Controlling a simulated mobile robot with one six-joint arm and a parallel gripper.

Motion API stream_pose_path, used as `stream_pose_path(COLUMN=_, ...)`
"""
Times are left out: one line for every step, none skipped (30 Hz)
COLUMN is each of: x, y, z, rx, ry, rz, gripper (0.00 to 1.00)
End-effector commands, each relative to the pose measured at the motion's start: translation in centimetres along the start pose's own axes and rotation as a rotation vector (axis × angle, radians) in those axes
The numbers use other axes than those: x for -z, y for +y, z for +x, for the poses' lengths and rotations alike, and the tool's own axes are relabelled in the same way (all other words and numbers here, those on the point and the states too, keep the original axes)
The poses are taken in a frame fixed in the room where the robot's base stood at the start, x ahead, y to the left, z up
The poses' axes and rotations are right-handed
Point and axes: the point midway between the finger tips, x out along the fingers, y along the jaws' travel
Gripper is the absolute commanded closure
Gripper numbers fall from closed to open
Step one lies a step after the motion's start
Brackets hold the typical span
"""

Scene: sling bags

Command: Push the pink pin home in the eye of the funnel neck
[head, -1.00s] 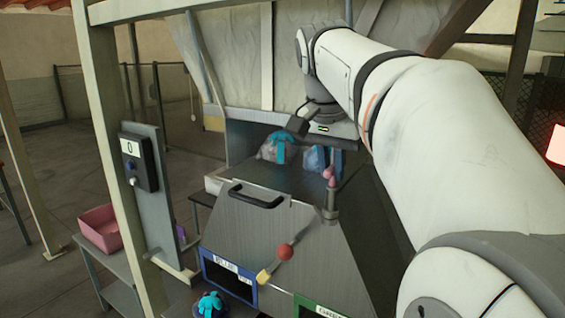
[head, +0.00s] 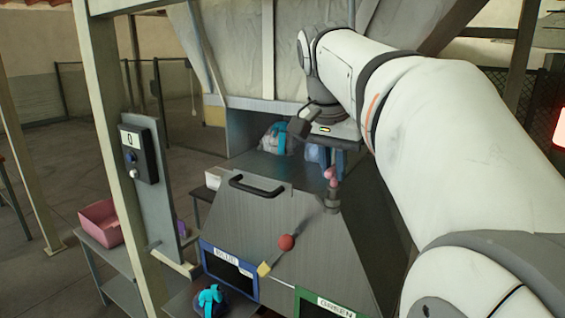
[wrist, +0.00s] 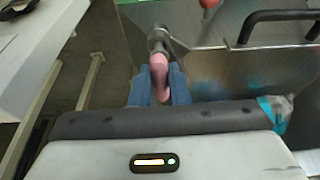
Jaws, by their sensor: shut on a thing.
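The pink pin (head: 331,175) stands at the metal eye (head: 333,198) on the upper edge of the grey metal funnel (head: 285,200). My gripper (head: 335,163) is over it, with its blue fingers at the pin's top. In the wrist view the pink pin (wrist: 160,78) sits between the two blue fingers of my gripper (wrist: 160,88), which is shut on it. The metal eye (wrist: 157,38) is just beyond the pin's far end. How deep the pin sits in the eye is hidden.
A black handle (head: 256,189) is on the funnel's upper edge. A lever with a red ball (head: 286,242) crosses its front, above blue- and green-framed openings. Bagged bundles (head: 277,140) lie behind. A post with a black box (head: 139,155) stands left, near a pink tub (head: 101,221).

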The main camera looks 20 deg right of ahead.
Motion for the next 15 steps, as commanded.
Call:
stream_pose_path(x=-0.1, y=0.0, z=0.2, rx=0.0, ry=0.0, rz=0.0, gripper=1.0)
stream_pose_path(x=-0.1, y=0.0, z=0.3, rx=0.0, ry=0.0, rz=0.0, gripper=1.0)
stream_pose_path(x=-0.1, y=0.0, z=0.4, rx=0.0, ry=0.0, rz=0.0, gripper=1.0)
stream_pose_path(x=-0.1, y=0.0, z=0.5, rx=0.0, ry=0.0, rz=0.0, gripper=1.0)
stream_pose_path(x=-0.2, y=0.0, z=0.5, rx=0.0, ry=0.0, rz=0.0, gripper=1.0)
stream_pose_path(x=-0.2, y=0.0, z=0.6, rx=0.0, ry=0.0, rz=0.0, gripper=1.0)
stream_pose_path(x=-0.2, y=0.0, z=0.7, rx=0.0, ry=0.0, rz=0.0, gripper=1.0)
stream_pose_path(x=-0.2, y=0.0, z=0.8, rx=0.0, ry=0.0, rz=0.0, gripper=1.0)
stream_pose_path(x=-0.3, y=0.0, z=0.8, rx=0.0, ry=0.0, rz=-0.001, gripper=1.0)
stream_pose_path(x=-0.3, y=0.0, z=0.9, rx=0.001, ry=0.0, rz=-0.001, gripper=1.0)
stream_pose_path(x=-0.4, y=0.0, z=1.0, rx=0.001, ry=0.0, rz=-0.001, gripper=1.0)
stream_pose_path(x=-0.4, y=-0.1, z=1.1, rx=0.001, ry=0.0, rz=-0.001, gripper=1.0)
stream_pose_path(x=-0.4, y=-0.1, z=1.1, rx=0.001, ry=0.0, rz=-0.001, gripper=1.0)
stream_pose_path(x=-0.5, y=-0.1, z=1.2, rx=0.001, ry=0.0, rz=-0.001, gripper=1.0)
stream_pose_path(x=-0.5, y=0.0, z=1.3, rx=0.001, ry=0.0, rz=-0.001, gripper=1.0)
